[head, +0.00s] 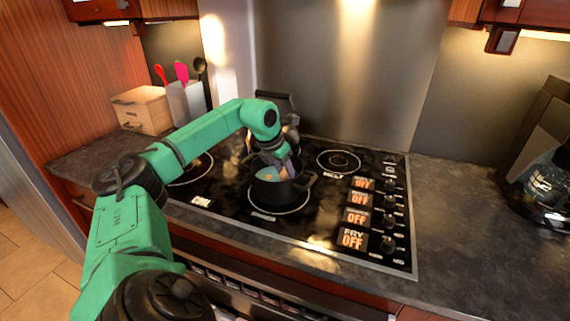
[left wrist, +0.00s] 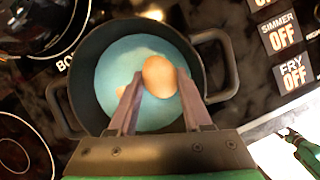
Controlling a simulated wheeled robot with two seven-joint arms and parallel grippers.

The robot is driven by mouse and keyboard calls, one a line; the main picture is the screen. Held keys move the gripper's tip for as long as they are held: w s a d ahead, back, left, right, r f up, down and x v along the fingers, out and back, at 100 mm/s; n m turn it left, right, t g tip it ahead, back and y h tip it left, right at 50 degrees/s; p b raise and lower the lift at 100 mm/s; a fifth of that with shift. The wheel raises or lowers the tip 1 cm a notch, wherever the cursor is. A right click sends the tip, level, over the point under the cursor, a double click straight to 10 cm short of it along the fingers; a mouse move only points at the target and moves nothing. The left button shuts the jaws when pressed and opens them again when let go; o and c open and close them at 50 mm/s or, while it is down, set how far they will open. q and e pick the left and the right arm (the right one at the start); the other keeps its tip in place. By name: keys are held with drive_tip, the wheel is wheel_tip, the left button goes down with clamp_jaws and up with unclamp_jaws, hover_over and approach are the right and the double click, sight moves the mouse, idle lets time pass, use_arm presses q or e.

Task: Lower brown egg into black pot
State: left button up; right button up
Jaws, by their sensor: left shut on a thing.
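The black pot (head: 283,196) stands on a stove burner and holds light blue water. In the left wrist view the pot (left wrist: 92,50) opens below my left gripper, with the water (left wrist: 113,66) inside its rim. My left gripper (left wrist: 158,88) is shut on the brown egg (left wrist: 159,75), its fingers on either side of it. The egg is over the water, within the pot's rim; I cannot tell whether it touches the water. In the head view my left gripper (head: 284,165) points down into the pot. My right gripper is not in view.
Behind my gripper stands another dark pot, also at the left wrist view's upper left (left wrist: 32,25). Burner labels and knobs (head: 389,222) line the cooktop's right side. A wooden box (head: 142,110) and utensil holder (head: 187,102) stand at left. The right counter (head: 455,215) has free room.

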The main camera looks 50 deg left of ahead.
use_arm(q)
drive_tip(key=shift+f+b, duration=0.9)
drive_tip(key=shift+f, duration=0.4)
idle(0.4)
drive_tip(key=o, duration=0.9)
drive_tip(key=shift+c, duration=0.2)
drive_tip(key=v, duration=1.4)
drive_tip(key=shift+r, duration=0.3)
